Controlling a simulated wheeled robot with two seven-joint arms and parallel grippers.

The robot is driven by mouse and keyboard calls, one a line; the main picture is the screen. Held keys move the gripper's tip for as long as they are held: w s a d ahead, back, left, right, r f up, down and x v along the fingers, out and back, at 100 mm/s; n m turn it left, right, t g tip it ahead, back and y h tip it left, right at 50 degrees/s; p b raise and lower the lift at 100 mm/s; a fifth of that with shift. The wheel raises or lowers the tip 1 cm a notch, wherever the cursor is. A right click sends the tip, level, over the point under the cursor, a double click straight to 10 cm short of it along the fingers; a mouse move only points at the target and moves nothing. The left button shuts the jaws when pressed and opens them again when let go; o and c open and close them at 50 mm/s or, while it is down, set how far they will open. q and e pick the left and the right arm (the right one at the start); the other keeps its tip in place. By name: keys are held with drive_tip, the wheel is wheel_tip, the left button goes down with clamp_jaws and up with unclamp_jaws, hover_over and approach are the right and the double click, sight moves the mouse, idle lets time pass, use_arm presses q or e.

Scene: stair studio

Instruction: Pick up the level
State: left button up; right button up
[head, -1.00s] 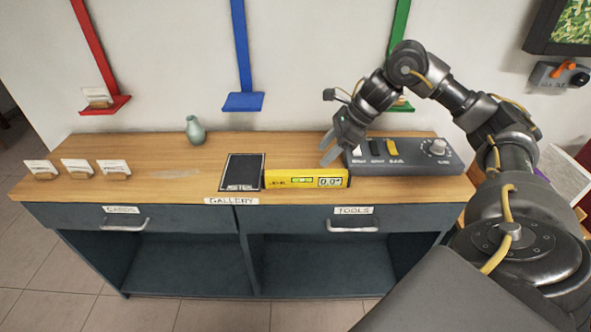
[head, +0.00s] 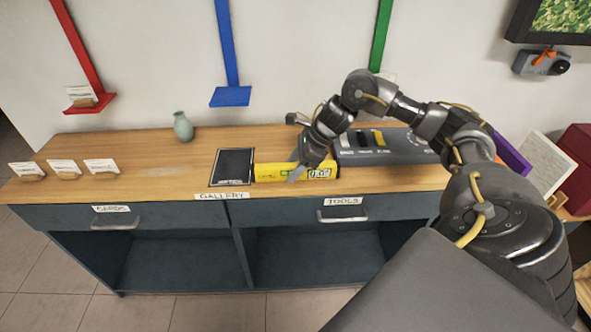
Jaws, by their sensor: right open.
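The yellow level (head: 270,172) lies on the wooden top of the cabinet, just right of a dark framed panel. Its display shows at its right end. My right gripper (head: 294,166) is open and stands at the level, with its fingers over the middle of it and hiding part of it. I cannot tell whether the fingers touch the level. My left gripper is not in view.
The dark panel (head: 232,167) lies against the level's left side. A grey control box (head: 375,155) stands behind and to the right. A green vase (head: 183,127) and several small cards (head: 64,168) are on the left.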

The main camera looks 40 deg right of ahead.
drive_tip(key=shift+w+a+f, duration=0.2)
drive_tip(key=shift+a+f, duration=0.05)
drive_tip(key=shift+f, duration=0.3)
clamp_jaws()
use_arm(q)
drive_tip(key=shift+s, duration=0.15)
use_arm(e)
drive_tip(key=shift+r, duration=0.2)
